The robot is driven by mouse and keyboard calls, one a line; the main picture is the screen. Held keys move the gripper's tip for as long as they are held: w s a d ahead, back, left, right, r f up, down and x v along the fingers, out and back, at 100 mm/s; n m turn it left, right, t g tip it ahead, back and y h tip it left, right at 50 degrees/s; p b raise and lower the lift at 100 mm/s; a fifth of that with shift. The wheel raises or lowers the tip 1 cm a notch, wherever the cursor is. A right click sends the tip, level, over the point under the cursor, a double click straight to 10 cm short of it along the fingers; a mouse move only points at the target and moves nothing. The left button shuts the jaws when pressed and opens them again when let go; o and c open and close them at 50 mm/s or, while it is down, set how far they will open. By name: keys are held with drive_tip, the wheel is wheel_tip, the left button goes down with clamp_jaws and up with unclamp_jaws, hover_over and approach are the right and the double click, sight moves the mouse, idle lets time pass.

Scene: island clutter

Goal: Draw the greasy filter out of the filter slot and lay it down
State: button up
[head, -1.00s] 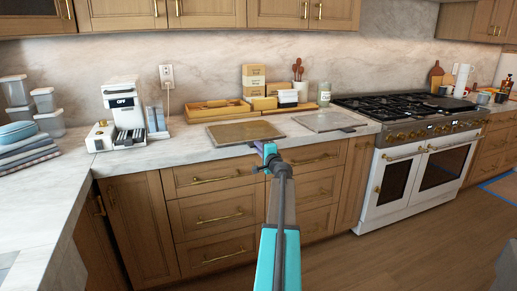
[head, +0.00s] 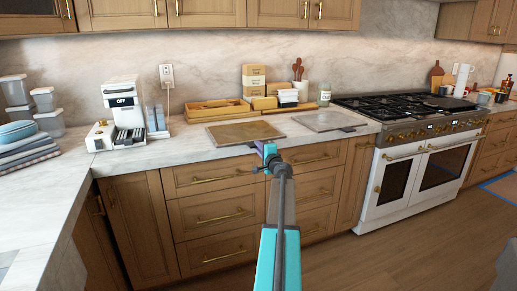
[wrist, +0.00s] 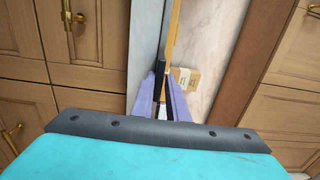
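The greasy filter (head: 243,132), a brownish flat panel, lies flat at the front of the counter in the head view, just left of a cleaner grey filter (head: 329,121). My gripper (head: 262,148) is at its front edge, by its small tab. In the wrist view the filter (wrist: 173,35) shows nearly edge-on. There the purple fingers of my gripper (wrist: 160,88) close in on both sides of its dark tab and look shut on it. Whether the panel rests fully on the counter is hard to tell. No filter slot can be made out.
Wooden trays and boxes (head: 217,109) stand behind the filters. A white coffee machine (head: 124,110) is to the left and a stove (head: 407,112) to the right. Bare counter (head: 175,150) lies left of the greasy filter. Drawers (head: 210,215) are below.

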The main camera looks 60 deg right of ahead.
drive_tip(key=shift+f+b, duration=0.4)
drive_tip(key=shift+b, duration=0.25)
idle(0.8)
drive_tip(key=o, duration=0.6)
drive_tip(key=shift+s, duration=0.1)
drive_tip(key=shift+b+v, duration=0.9)
drive_tip(key=shift+v, duration=3.05)
